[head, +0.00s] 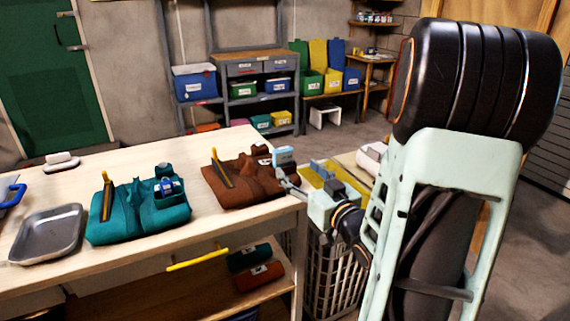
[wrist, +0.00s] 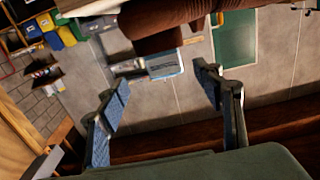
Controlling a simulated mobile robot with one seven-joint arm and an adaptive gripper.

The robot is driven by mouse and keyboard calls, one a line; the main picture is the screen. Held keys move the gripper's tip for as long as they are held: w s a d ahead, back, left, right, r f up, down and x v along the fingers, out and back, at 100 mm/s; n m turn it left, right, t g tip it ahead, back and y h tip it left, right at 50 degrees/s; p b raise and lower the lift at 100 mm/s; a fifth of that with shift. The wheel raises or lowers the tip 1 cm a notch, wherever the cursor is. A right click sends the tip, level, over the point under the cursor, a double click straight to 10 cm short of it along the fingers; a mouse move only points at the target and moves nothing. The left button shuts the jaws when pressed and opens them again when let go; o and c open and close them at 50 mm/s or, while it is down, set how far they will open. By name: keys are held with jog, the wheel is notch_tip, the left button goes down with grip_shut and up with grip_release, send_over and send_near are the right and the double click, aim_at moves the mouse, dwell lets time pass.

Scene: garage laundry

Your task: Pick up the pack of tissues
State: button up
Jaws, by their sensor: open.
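A small light-blue pack, likely the tissues (head: 283,156), stands at the right end of a brown soft bag (head: 232,185) on the workbench. In the wrist view the pale blue pack (wrist: 165,65) shows beyond and between the fingertips, beside the brown bag (wrist: 165,22). My gripper (head: 288,184) is at the right edge of the bench, close to the bag and just below the pack in the picture. In the wrist view my gripper (wrist: 163,85) is open, its two blue-padded fingers wide apart with nothing between them. Whether a finger touches the bag cannot be told.
A teal bag (head: 130,222) with small items in its pocket, a grey tray (head: 48,234) and a white object (head: 62,160) share the workbench (head: 100,160). A dark basket (head: 335,280) stands right of the bench, under my arm. Shelves with bins (head: 258,88) are behind.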

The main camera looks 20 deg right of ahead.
aim_at(285, 158)
jog(key=w, duration=0.5)
jog(key=w+a, duration=0.1)
jog(key=w, duration=0.2)
jog(key=shift+w+r+b, duration=0.1)
jog(key=shift+w+b, duration=0.25)
jog(key=shift+b, duration=0.05)
jog(key=shift+d, duration=0.1)
jog(key=c, duration=1)
